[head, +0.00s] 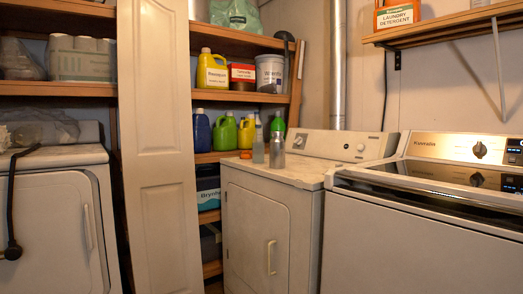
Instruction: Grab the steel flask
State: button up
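The steel flask (277,151) is a grey metallic bottle with a narrower top. My gripper is not in view.
A small orange item (245,154) lies left of the bottles. A washer (420,220) stands at the right. A tall white door panel (160,150) stands left of the dryer. Shelves (240,97) with jugs and tubs are behind. The dryer top right of the flask is clear.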

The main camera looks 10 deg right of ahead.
aim_at(277, 145)
jog(key=u, duration=0.25)
jog(key=i, duration=0.4)
jog(key=u, duration=0.6)
jog(key=i, duration=1.75)
jog(key=z, duration=0.6)
